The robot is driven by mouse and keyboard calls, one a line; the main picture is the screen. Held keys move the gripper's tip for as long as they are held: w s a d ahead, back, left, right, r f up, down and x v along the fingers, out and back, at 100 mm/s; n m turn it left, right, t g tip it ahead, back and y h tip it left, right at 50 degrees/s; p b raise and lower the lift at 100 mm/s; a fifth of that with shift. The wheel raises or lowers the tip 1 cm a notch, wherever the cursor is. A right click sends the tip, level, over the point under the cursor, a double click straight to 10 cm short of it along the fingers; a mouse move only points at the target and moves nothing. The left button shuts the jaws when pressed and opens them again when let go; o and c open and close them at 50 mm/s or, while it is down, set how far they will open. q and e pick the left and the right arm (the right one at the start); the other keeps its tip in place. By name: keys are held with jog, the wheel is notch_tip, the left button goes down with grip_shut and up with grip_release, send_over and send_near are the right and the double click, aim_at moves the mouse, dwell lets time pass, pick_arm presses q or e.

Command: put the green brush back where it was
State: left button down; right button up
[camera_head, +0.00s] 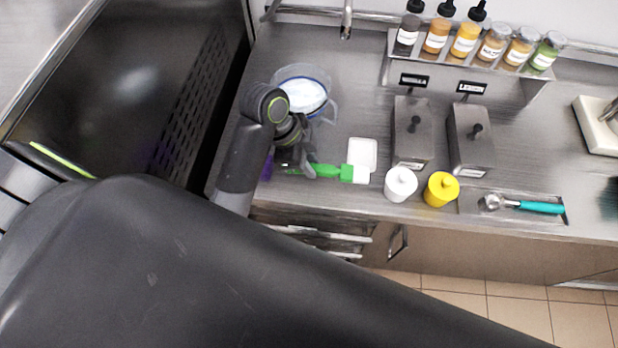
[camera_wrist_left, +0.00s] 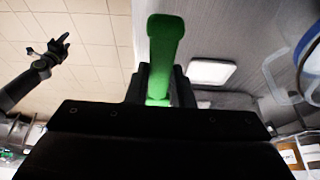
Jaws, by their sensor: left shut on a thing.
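The green brush (camera_head: 328,171) lies roughly level over the counter in the head view, its head pointing right. Its end with a white part is at the lower edge of a small white tray (camera_head: 363,150); I cannot tell whether it touches the tray or the counter. My left gripper (camera_head: 302,166) is shut on the brush's left part. In the left wrist view the brush (camera_wrist_left: 164,45) sticks out between the fingers (camera_wrist_left: 160,88); the tray (camera_wrist_left: 211,71) is beside it. My right gripper (camera_wrist_left: 48,52) is small and dark there, and its opening is unclear.
A clear bowl with white contents (camera_head: 305,95) stands behind the gripper. A white pot (camera_head: 400,184) and a yellow pot (camera_head: 441,189) stand right of the tray. Metal containers (camera_head: 412,130) and a bottle shelf (camera_head: 470,70) are farther back. A teal-handled scoop (camera_head: 540,207) lies right.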

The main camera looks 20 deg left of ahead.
aim_at(314, 188)
pick_arm(q)
notch_tip(314, 188, down, 4)
jog(key=shift+w+r+b, duration=0.1)
jog(key=shift+r+b, duration=0.15)
jog(key=shift+b, duration=0.95)
jog(key=shift+a+f+b, duration=0.25)
jog(key=shift+f+b, duration=0.65)
jog(key=shift+f, duration=0.2)
jog(key=shift+d+f+b, duration=0.1)
jog(key=shift+f+b, duration=0.25)
jog(key=shift+b, duration=0.15)
notch_tip(314, 188, down, 2)
jog(key=shift+f, duration=0.25)
pick_arm(e)
notch_tip(314, 188, down, 6)
jog(key=shift+a, duration=0.15)
pick_arm(q)
jog(key=c, duration=1.3)
grip_release()
jog(key=shift+f, duration=0.1)
jog(key=shift+o, duration=0.2)
pick_arm(e)
jog(key=shift+s, duration=0.1)
